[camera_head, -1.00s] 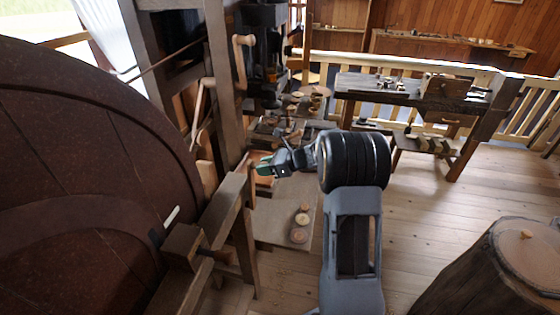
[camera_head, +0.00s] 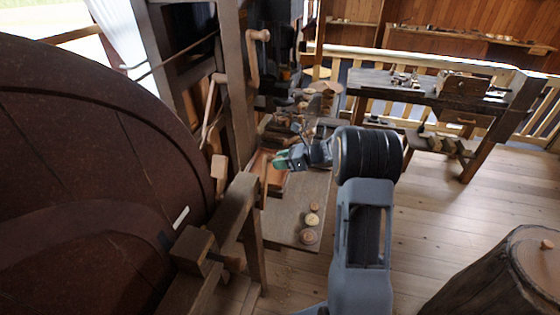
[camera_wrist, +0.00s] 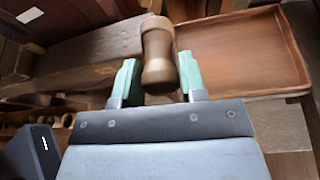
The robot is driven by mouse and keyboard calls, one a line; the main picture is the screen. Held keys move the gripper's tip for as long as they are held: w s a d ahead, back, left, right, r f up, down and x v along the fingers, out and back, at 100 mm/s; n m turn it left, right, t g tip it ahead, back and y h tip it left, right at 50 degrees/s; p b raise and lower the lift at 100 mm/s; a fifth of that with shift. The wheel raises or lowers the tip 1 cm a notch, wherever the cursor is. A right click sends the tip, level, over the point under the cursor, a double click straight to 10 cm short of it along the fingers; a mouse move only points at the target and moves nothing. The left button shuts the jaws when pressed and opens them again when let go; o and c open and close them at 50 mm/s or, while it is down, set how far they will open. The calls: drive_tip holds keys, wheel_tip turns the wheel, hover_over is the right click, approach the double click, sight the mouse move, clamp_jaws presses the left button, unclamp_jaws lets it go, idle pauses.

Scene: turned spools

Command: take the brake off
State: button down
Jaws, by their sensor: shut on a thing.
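A turned wooden handle (camera_wrist: 158,55) stands between my gripper's green fingertips in the wrist view, with a finger against each side. My gripper (camera_head: 279,162) is shut on it. In the head view a slim upright piece of tan wood (camera_head: 264,185) shows just left of the fingertips; it looks like this handle, but its grip is partly hidden. A wooden beam (camera_wrist: 95,48) runs behind the handle; it also shows in the head view (camera_head: 236,200). The large dark red-brown wheel (camera_head: 85,190) fills the left. I cannot tell how the handle joins the brake.
A reddish-brown tray (camera_wrist: 240,50) lies right behind the handle. A low bench (camera_head: 292,205) with small turned pieces stands below my gripper. A log stump (camera_head: 500,275) is at lower right, a workbench (camera_head: 425,90) at the back. The floor between (camera_head: 440,210) is clear.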

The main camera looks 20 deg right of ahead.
drive_tip(key=c, duration=1.1)
unclamp_jaws()
drive_tip(key=shift+d, duration=0.1)
drive_tip(key=shift+c, duration=0.2)
drive_tip(key=o, duration=0.3)
drive_tip(key=shift+w+d+f, duration=0.1)
drive_tip(key=shift+w, duration=0.1)
drive_tip(key=shift+o, duration=0.7)
drive_tip(key=b+v, duration=0.2)
drive_tip(key=v, duration=1.2)
